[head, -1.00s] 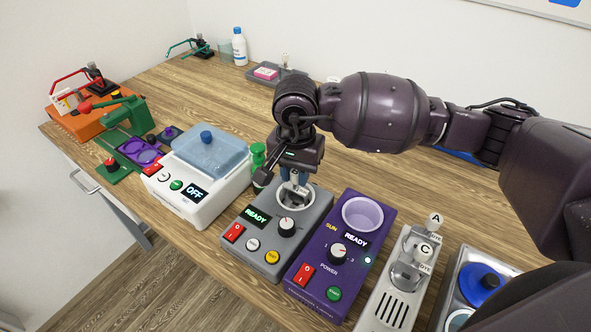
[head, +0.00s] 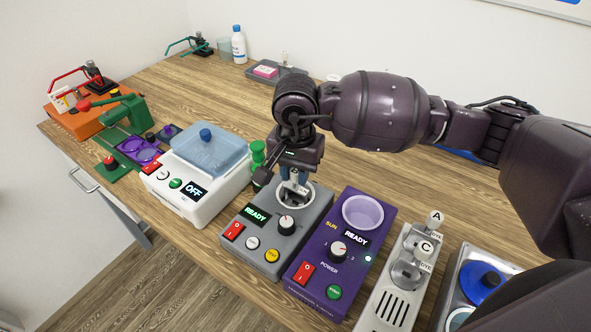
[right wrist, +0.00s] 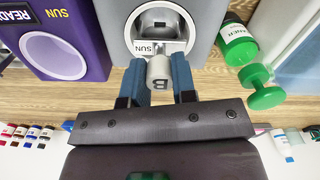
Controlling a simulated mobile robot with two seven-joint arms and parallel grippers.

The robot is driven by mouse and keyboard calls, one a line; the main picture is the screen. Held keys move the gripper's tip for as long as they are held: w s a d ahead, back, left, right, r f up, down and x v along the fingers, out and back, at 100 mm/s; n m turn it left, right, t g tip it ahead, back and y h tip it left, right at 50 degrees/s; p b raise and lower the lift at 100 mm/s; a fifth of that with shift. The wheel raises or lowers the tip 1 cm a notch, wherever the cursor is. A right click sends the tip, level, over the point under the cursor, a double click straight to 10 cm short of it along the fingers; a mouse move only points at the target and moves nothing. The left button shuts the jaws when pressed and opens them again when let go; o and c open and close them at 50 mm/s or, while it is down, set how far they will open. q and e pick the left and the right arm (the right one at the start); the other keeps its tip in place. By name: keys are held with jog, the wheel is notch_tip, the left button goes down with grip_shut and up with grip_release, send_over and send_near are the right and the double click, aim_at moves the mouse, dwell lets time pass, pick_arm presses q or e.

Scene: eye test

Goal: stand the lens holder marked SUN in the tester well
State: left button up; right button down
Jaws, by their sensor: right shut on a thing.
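My right gripper (head: 292,181) is shut on a pale lens holder (head: 295,188) over the round well of the grey tester (head: 262,236), whose display reads READY. In the right wrist view, the blue fingers of the gripper (right wrist: 156,68) close on the holder's grey knob (right wrist: 160,74), marked B. A SUN tag (right wrist: 146,48) shows on the holder. The holder's lower part is within the outline of the well's pale ring (right wrist: 190,36). I cannot tell whether it touches the bottom. My left gripper is not in view.
Close right stands a purple unit (head: 318,268) marked SUN, its lilac well empty. Beyond it, a grey rack (head: 393,310) bears holders A (head: 435,218) and C (head: 424,249) with DYE tags. A white machine (head: 187,196) reading OFF and a green bottle (right wrist: 236,42) stand close by.

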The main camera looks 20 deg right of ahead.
jog(key=shift+f, duration=0.1)
jog(key=c, duration=1.4)
grip_release()
jog(key=o, duration=0.6)
jog(key=shift+c, duration=0.2)
jog(key=shift+o, duration=0.4)
jog(key=shift+o, duration=1.2)
jog(key=shift+r+p, duration=0.95)
jog(key=shift+r, duration=2.1)
